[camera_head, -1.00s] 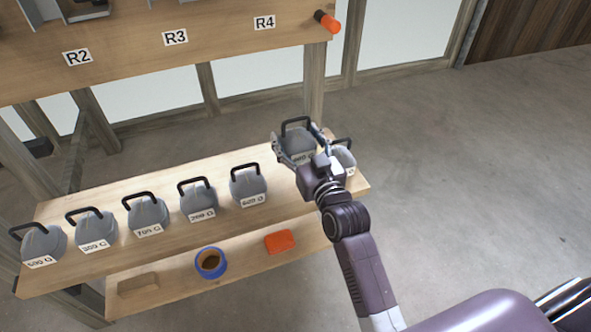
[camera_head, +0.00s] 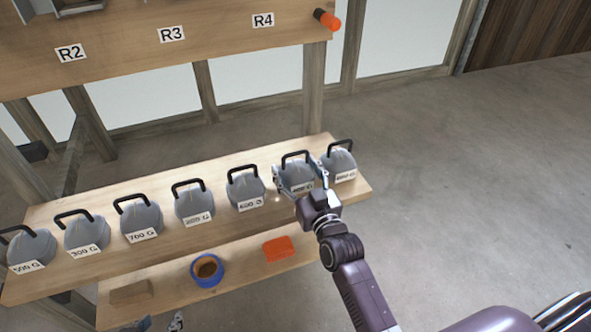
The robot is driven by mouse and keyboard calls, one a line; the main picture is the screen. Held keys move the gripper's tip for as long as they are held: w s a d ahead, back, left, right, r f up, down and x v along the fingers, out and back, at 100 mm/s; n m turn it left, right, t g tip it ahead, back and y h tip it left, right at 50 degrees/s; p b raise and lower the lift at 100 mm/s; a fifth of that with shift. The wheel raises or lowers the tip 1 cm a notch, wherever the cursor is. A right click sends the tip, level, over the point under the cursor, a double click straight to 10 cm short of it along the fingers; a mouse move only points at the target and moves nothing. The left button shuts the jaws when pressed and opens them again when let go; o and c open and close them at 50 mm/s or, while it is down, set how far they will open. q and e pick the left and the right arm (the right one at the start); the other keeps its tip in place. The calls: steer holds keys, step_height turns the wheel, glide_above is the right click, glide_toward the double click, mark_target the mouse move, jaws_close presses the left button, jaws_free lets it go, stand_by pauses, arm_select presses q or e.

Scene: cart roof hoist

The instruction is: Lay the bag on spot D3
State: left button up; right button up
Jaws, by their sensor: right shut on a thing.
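Several grey bags with black handles and white weight labels stand in a row on the upper wooden shelf (camera_head: 215,232). My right gripper (camera_head: 299,178) is shut around one grey bag (camera_head: 296,171), second from the right end of the row. Its fingers lie along both sides of the bag, which is upright and looks at shelf height; contact with the shelf cannot be made out. Its label is partly blurred. My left gripper (camera_head: 160,325) shows only as small tips at the bottom edge. No D3 marking is visible.
The neighbouring bags, one at left (camera_head: 246,189) and one at right (camera_head: 340,164), stand close to the held bag. A lower shelf (camera_head: 225,274) carries a blue tape roll (camera_head: 208,270), an orange block (camera_head: 279,248) and a wooden block (camera_head: 131,291). A beam marked R2 to R4 (camera_head: 215,36) is above.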

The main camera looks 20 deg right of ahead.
stand_by(0.3)
steer(key=o, duration=1.7)
steer(key=shift+r, duration=0.1)
